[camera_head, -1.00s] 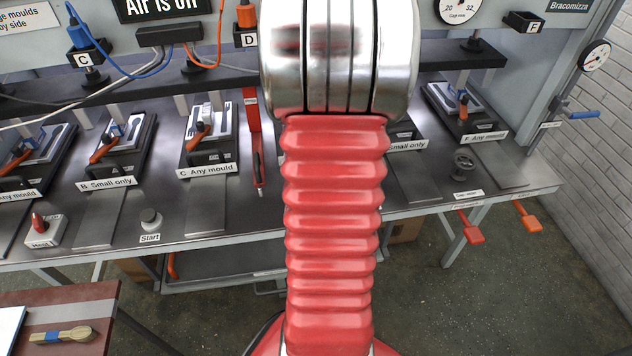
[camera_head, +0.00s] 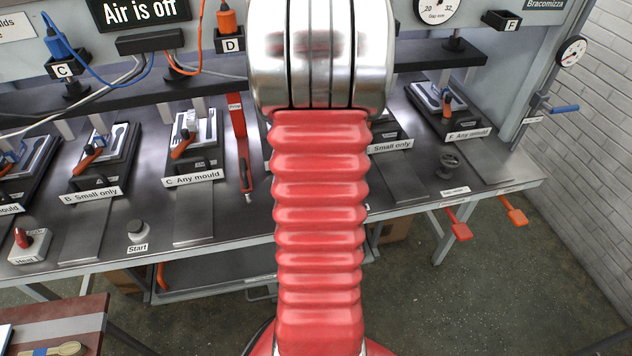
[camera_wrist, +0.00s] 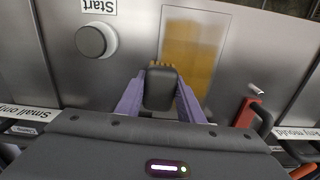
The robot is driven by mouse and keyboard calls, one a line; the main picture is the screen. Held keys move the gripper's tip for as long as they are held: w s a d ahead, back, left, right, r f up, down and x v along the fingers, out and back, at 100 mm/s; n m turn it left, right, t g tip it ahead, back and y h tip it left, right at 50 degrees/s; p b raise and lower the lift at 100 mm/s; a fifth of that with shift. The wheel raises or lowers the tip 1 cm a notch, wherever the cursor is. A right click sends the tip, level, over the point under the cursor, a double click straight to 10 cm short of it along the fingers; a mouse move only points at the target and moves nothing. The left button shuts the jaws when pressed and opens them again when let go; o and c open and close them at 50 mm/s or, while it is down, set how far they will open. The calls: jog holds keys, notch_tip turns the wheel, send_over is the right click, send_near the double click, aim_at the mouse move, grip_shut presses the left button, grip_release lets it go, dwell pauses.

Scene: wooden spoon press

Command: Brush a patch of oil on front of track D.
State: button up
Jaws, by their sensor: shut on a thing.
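My gripper (camera_wrist: 160,105) shows in the wrist view, its two purple fingers shut on a dark brush (camera_wrist: 160,88). Tan bristles (camera_wrist: 156,64) show at the brush's far end. Just beyond them, an amber oil patch (camera_wrist: 194,46) lies on a pale metal track (camera_wrist: 208,87) between a red-handled lever and a Start button. From this layout it appears to be track D; its own label is not in sight. I cannot tell whether the bristles touch the track. In the head view my arm hides the gripper, the brush and track D.
The Start button (camera_wrist: 92,41) stands left of the track in the wrist view; the red-handled lever (camera_wrist: 247,112) is at right. In the head view, the C mould station (camera_head: 190,140) and F station (camera_head: 437,105) flank my arm. A spoon (camera_head: 62,349) lies at lower left.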

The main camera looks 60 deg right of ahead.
jog(key=shift+w+d, duration=0.15)
jog(key=shift+w+a, duration=1.35)
jog(key=shift+w, duration=0.2)
jog(key=shift+r, duration=0.1)
jog(key=shift+w+a, duration=1.4)
jog(key=shift+w, duration=0.15)
jog(key=shift+w+d, duration=0.7)
jog(key=shift+d, duration=0.15)
